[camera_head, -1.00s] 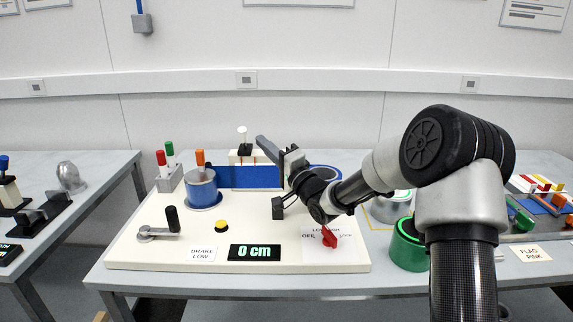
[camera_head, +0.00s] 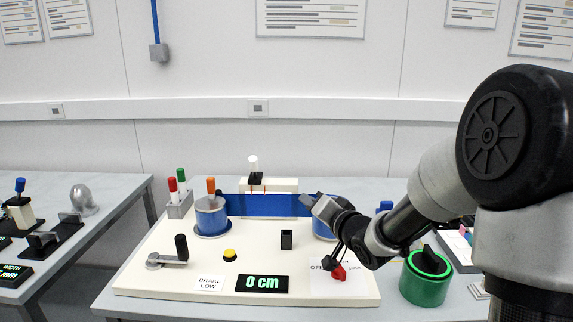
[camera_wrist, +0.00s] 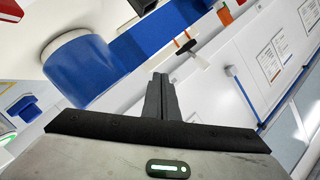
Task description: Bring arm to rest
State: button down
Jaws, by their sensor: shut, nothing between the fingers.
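My gripper (camera_head: 305,198) is at the right part of the white board (camera_head: 145,275), its fingers shut and empty. In the head view it points left, in front of the right end of the blue band (camera_head: 260,206). In the wrist view its fingers (camera_wrist: 160,80) are together with nothing between them. A blue roll (camera_wrist: 85,68) lies to their left there, apart from them, with the band running up from it. My forearm reaches in from the right and passes above the red switch knob (camera_head: 338,273).
The board bears a left blue roll (camera_head: 211,217), a crank (camera_head: 170,256), a yellow button (camera_head: 230,255), a small black holder (camera_head: 287,240) and a display (camera_head: 261,283) reading 0 cm. A green container (camera_head: 426,285) stands on the right. A pen holder (camera_head: 180,208) stands at the back left.

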jog(key=s+d+r+n+g+h, duration=0.1)
jog(key=s+d+r+g+h, duration=0.1)
jog(key=s+d+h, duration=0.35)
jog(key=s+d+r+n+g+h, duration=0.1)
jog(key=s+d+r+g+h, duration=0.15)
jog(key=s, duration=0.65)
jog(key=s+f+n+g+y, duration=0.1)
jog(key=s+f+g, duration=0.1)
jog(key=s, duration=0.9)
jog(key=s+f+n+g, duration=0.1)
jog(key=s+g, duration=0.2)
jog(key=s, duration=0.7)
notch_tip(320, 180, up, 21)
jog(key=p, duration=2.1)
jog(key=shift+s+a, duration=0.15)
jog(key=shift+s, duration=0.15)
